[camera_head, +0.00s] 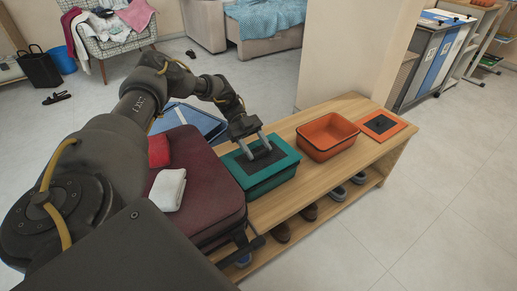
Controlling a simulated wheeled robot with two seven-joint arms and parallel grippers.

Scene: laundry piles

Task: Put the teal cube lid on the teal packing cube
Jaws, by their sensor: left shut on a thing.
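The teal packing cube (268,184) stands on the wooden bench, next to the dark red suitcase. The teal cube lid (285,160), with a dark centre panel, lies over the top of the cube. It looks flat and roughly lined up with the rim, but I cannot tell whether it is fully seated. My left gripper (257,150) reaches down from the left over the lid. Its fingers are shut on the lid's dark middle part, where the grip itself is partly hidden. My right gripper is not in view.
An open orange cube (326,152) and an orange lid (380,124) sit farther along the bench (309,184). A dark red suitcase (212,190) carries a red cloth (159,151) and a white cloth (168,190). Shoes (310,212) stand on the shelf below.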

